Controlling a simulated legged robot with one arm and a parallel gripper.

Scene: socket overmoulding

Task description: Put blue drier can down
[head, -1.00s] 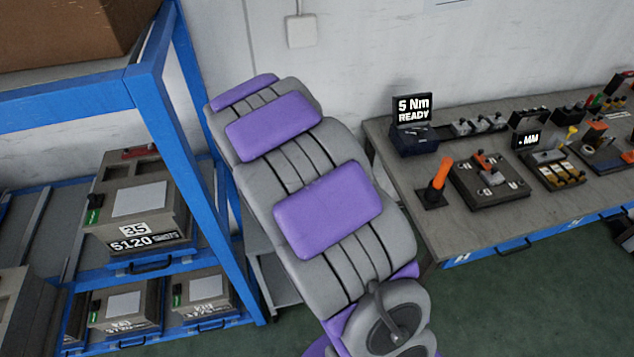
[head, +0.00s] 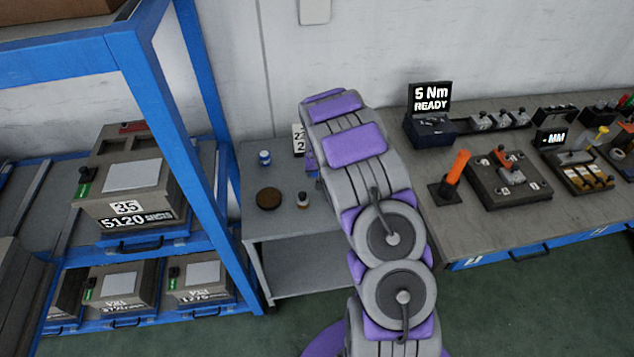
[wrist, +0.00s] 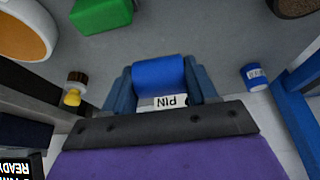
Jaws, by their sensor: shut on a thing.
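My gripper (wrist: 160,92) is shut on a blue can (wrist: 158,72) with a white label that reads PIN upside down in the wrist view. One finger is on each side of the can. The can is over a grey surface; I cannot tell whether it touches it. In the head view my arm hides the gripper and the held can. Another blue can, with a white band (head: 264,157), stands on a small grey side table (head: 300,228); a blue and white can also shows at the right of the wrist view (wrist: 257,77).
A brown disc (head: 268,198) and a small bottle (head: 302,200) are on the side table. A blue rack (head: 165,110) and a workbench (head: 480,228) flank the table.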

